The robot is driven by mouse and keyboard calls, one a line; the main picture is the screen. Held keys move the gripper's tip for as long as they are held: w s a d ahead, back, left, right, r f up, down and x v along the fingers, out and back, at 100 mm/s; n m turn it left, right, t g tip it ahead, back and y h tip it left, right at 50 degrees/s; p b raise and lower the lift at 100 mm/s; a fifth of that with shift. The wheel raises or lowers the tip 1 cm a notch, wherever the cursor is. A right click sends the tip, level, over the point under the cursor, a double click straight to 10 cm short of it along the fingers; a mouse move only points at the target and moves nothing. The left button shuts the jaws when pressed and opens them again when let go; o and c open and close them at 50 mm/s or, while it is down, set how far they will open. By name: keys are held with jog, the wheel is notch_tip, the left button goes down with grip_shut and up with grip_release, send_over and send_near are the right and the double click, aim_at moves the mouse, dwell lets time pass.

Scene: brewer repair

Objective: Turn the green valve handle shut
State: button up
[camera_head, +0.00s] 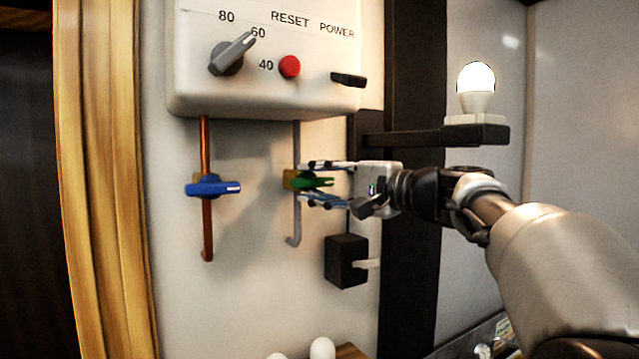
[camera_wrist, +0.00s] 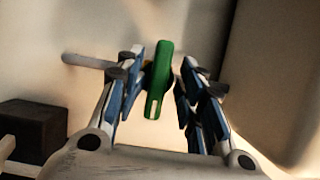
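The green valve handle (camera_head: 318,183) sits on a brass valve body on the grey pipe (camera_head: 296,220) below the white brewer box. In the head view it points to the right, across the upright pipe, towards my gripper. My gripper (camera_head: 312,183) has its fingers apart, one above and one below the handle. In the wrist view the green handle (camera_wrist: 158,85) lies between the two blue-padded fingers of my gripper (camera_wrist: 160,95). Gaps show on both sides, the left one narrower, so the fingers do not appear closed on it.
A blue valve handle (camera_head: 213,187) lies crosswise on the copper pipe (camera_head: 207,235) to the left. Above are a grey dial (camera_head: 231,56), a red button (camera_head: 289,67) and a black power switch (camera_head: 348,80). A black box (camera_head: 346,261) juts out below my gripper. A lit bulb (camera_head: 476,85) stands at right.

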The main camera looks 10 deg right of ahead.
jog(key=v, duration=1.2)
